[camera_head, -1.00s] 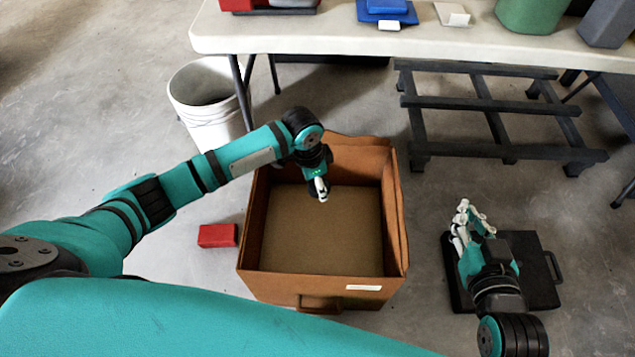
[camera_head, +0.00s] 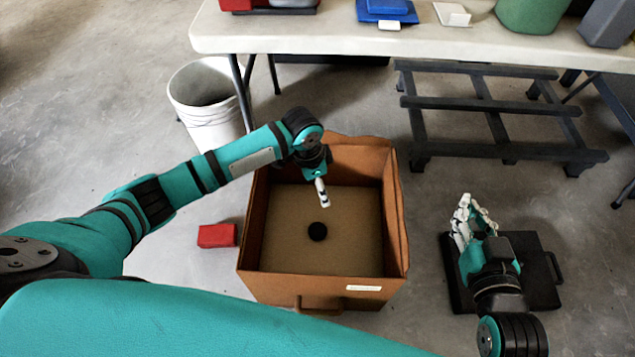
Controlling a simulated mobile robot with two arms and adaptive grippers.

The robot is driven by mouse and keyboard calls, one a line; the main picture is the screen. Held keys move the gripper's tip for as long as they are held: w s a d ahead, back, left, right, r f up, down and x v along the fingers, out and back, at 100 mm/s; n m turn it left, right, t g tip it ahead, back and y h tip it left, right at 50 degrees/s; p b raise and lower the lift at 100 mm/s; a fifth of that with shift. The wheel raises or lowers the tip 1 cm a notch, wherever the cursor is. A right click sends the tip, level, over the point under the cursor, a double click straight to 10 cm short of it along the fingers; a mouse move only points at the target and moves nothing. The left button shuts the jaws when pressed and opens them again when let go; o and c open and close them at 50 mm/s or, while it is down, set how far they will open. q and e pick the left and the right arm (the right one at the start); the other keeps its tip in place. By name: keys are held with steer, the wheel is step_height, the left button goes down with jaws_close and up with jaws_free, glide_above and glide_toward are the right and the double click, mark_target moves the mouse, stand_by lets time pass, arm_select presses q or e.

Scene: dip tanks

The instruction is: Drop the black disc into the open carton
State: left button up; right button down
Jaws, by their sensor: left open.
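The black disc (camera_head: 317,231) lies inside the open carton (camera_head: 398,215), on or just above its tan bottom, near the middle. The carton is brown, stands on the floor and is open at the top. My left gripper (camera_head: 324,198) is over the carton, open and empty, pointing down, a little above the disc in the picture and apart from it. My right gripper (camera_head: 472,215) is to the right of the carton, with its fingers apart and nothing seen between them.
A red block (camera_head: 217,235) lies on the floor left of the carton. A white bucket (camera_head: 208,108) stands behind it. A black case (camera_head: 541,268) lies under my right gripper. A white table (camera_head: 300,35) and a dark slatted rack (camera_head: 490,104) stand at the back.

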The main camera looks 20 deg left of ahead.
arm_select(q)
step_height(320, 180, up, 12)
steer(key=s+a, duration=0.1)
steer(key=shift+a, duration=0.2)
steer(key=shift+s+f, duration=0.1)
steer(key=shift+f, duration=0.05)
stand_by(0.4)
